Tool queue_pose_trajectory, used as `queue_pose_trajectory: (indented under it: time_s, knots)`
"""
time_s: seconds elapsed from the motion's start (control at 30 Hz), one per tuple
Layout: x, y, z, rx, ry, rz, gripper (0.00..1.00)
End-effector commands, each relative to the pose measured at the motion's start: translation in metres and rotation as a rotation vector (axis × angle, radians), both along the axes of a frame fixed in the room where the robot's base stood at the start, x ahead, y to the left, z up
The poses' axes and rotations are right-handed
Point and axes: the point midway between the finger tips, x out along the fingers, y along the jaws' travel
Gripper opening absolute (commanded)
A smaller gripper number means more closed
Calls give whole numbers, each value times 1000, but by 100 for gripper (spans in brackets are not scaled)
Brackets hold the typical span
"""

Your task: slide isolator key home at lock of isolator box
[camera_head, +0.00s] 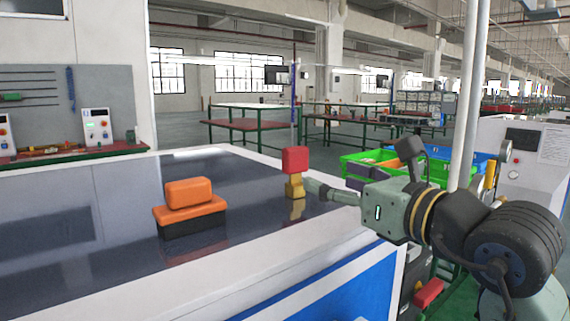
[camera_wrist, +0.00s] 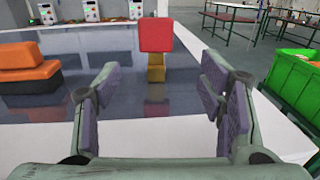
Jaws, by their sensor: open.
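A red block on a stepped yellow base (camera_head: 294,188) stands upright on the glossy dark top; it looks like the isolator key, but no label confirms this. Its red head (camera_wrist: 156,36) shows ahead of my fingers in the wrist view. An orange piece on a black base (camera_head: 190,207) stands to its left and also shows at the left of the wrist view (camera_wrist: 28,70). My gripper (camera_head: 335,188) is open and empty, just right of the red and yellow piece in the head view. In the wrist view, its fingers (camera_wrist: 160,98) are wide apart. I cannot tell which thing is the isolator box or its lock.
The dark top has a white rim (camera_head: 300,235), with free surface between the two pieces. White control boxes (camera_head: 97,128) stand on a bench behind. Green bins (camera_head: 372,160) stand at the right, beyond my arm.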

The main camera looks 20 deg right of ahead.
Motion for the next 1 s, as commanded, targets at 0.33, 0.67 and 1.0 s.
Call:
queue_pose_trajectory:
  time_s: [0.33, 0.67, 1.0]
  knots:
    - [42, 12, 2, 2, 0, 3, 63]
    - [72, 24, 2, 3, 1, 5, 63]
    - [104, 32, -3, 0, 0, 1, 63]
